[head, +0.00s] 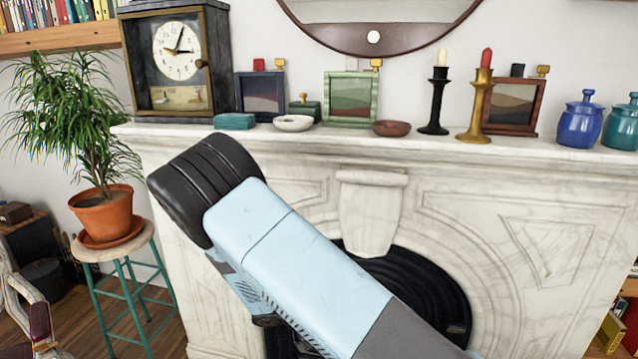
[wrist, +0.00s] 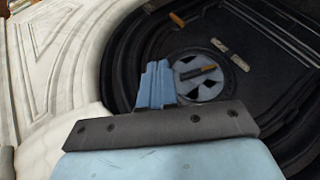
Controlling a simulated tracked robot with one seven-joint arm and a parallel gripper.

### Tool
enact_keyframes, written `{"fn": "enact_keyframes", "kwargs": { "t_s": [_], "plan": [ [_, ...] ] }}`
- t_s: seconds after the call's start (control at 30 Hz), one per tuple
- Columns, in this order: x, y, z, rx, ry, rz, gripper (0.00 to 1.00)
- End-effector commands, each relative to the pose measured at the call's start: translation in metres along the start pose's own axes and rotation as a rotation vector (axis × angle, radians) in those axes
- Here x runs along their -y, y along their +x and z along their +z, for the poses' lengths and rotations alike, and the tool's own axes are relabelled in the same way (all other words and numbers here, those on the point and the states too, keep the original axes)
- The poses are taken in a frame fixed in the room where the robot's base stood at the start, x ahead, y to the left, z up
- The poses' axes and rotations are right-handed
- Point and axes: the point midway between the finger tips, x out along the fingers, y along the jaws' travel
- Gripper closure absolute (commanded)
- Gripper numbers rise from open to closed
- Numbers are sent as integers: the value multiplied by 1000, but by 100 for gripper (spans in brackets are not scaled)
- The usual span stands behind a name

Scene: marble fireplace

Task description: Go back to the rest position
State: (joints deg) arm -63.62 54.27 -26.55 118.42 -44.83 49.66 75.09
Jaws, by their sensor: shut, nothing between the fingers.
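My gripper (wrist: 157,72) shows in the wrist view as pale blue fingers closed together beyond a dark grey bar, with nothing between them. It is in front of the dark fireplace opening (wrist: 240,30). In the head view my pale blue arm crosses the middle, in front of the marble fireplace (head: 550,215), with its black joint just below the mantel edge. The arm hides most of my gripper there. The black arched hearth opening (head: 425,290) shows partly behind the arm.
The mantel holds a clock (head: 180,55), small framed pictures, a white bowl (head: 293,123), a brown bowl (head: 391,128), a black candlestick (head: 437,100), a gold candlestick (head: 480,105) and lidded jars (head: 580,122). A potted plant (head: 105,210) stands on a stool (head: 130,262) at left.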

Motion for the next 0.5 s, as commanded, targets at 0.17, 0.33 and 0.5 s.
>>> {"fn": "enact_keyframes", "kwargs": {
  "t_s": [0.17,0.33,0.5],
  "plan": [
    [-39,-6,-1,97,23,-101,100],
    [-76,-11,0,170,39,-197,100],
    [-114,-17,3,226,58,-295,100]
  ]
}}
